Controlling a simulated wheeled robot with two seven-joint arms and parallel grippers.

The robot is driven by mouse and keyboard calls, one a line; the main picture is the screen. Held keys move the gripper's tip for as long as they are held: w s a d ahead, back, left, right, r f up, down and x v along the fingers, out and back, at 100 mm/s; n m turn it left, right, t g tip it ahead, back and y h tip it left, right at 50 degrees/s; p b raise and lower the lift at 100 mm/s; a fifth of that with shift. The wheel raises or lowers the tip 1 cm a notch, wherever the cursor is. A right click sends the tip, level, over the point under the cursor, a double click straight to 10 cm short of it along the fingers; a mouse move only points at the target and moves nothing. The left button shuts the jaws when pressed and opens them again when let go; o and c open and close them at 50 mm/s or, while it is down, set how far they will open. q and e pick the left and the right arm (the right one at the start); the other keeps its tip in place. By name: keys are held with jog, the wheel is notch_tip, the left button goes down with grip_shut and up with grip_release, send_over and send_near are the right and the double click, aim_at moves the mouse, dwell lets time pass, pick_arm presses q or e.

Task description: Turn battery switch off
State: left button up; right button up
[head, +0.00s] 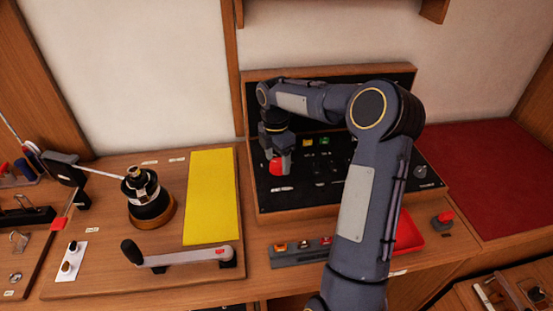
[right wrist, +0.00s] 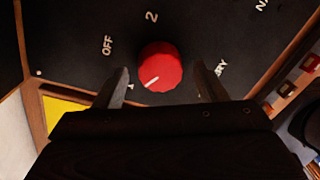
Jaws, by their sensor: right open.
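The battery switch is a round red knob (right wrist: 160,66) on a black panel (right wrist: 60,35). The white line on the knob points down-left, towards a small mark, apparently a 1. The OFF label (right wrist: 107,45) is up-left of the knob and a 2 is above it. The red knob (head: 277,168) also shows at the left of the panel in the head view. My right gripper (right wrist: 160,72) is open, with one finger on each side of the knob and visible gaps between. In the head view, my right gripper (head: 279,155) is at the knob. My left gripper is not in view.
A winch drum (head: 147,205), a yellow sheet (head: 211,195) and a crank handle (head: 180,257) are left of the panel box. A grey strip (head: 290,257) with small coloured parts lies in front. A red-topped button (head: 444,217) stands at the right.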

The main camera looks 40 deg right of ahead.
jog(key=shift+f, duration=0.2)
jog(key=shift+c, duration=0.5)
jog(key=c, duration=0.9)
jog(key=shift+m, duration=0.3)
jog(key=m+p, duration=0.1)
jog(key=m, duration=0.4)
jog(key=shift+m, duration=0.3)
jog(key=m, duration=0.5)
jog(key=shift+d+y, duration=0.1)
jog(key=shift+y, duration=0.2)
jog(key=shift+m, duration=0.4)
